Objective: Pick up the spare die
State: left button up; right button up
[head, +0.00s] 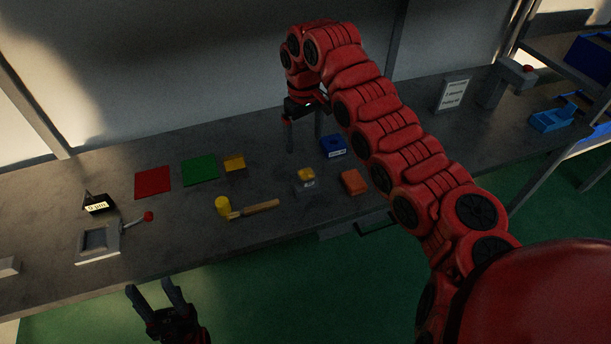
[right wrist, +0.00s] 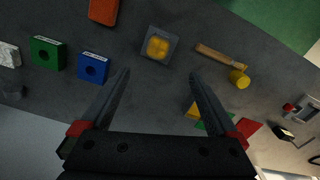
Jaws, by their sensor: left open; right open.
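Blocks with a round hole look like dies: a blue block (head: 333,152) with a white label, also in the right wrist view (right wrist: 92,67), and a green block (right wrist: 47,53) beside it. I cannot read which is the spare die. The green block is hidden behind my arm in the head view. My right gripper (head: 304,143) is open and empty, pointing down above the bench, left of the blue block. In the right wrist view its fingers (right wrist: 160,74) have the blue block outside the left finger. My left gripper (head: 148,285) is open and empty in front of the bench edge.
On the bench lie a grey block with a yellow top (head: 305,182), an orange block (head: 354,182), a yellow-headed hammer (head: 262,207), a yellow block (head: 234,163), red (head: 153,182) and green (head: 201,169) mats, and a press with a red-knobbed lever (head: 98,242). A blue bin (head: 552,120) stands right.

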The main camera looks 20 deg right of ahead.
jog(key=p, duration=0.3)
send_over(306, 174)
jog(key=f, duration=0.8)
jog(key=shift+w+a+f, duration=0.15)
jog(key=shift+a+f, duration=0.1)
jog(key=shift+d+f, duration=0.1)
jog(key=shift+f, duration=0.25)
jog(key=f+p, duration=0.3)
jog(key=f, duration=0.1)
jog(key=shift+d+f, duration=0.2)
jog(key=shift+f, duration=0.1)
grip_shut()
